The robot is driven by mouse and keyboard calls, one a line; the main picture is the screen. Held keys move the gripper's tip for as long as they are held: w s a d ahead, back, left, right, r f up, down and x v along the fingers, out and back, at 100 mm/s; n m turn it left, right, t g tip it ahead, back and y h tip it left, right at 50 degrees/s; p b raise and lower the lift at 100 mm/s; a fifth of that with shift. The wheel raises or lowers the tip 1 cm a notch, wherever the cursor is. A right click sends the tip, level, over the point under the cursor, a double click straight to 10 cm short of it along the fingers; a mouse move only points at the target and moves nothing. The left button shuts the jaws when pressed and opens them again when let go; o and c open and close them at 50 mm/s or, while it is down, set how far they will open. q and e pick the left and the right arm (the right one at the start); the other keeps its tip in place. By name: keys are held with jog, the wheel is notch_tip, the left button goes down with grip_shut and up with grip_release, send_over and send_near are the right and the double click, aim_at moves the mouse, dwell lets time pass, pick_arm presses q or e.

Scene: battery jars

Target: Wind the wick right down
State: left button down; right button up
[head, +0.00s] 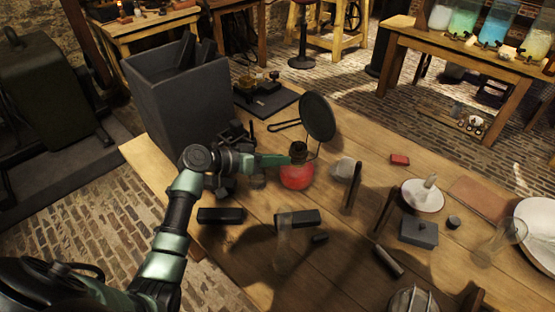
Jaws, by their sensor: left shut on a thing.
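A small spirit lamp (297,176) with red liquid in its round glass stands on the wooden table, its dark collar (298,148) on top. My left gripper (287,159) reaches in from the left, level with the collar. Its green fingers are shut at the lamp's collar, touching its left side. The wick, its winder and any flame are too small or hidden to make out. My right gripper is not in view.
A round dark pan-like disc (318,117) stands close behind the lamp. A large grey box (178,112) is behind my left arm. Dark blocks (221,215) and a clear glass cylinder (284,247) stand in front. A white dish (422,198) lies to the right.

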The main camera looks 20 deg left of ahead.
pick_arm(q)
jog(key=c, duration=1.3)
grip_release()
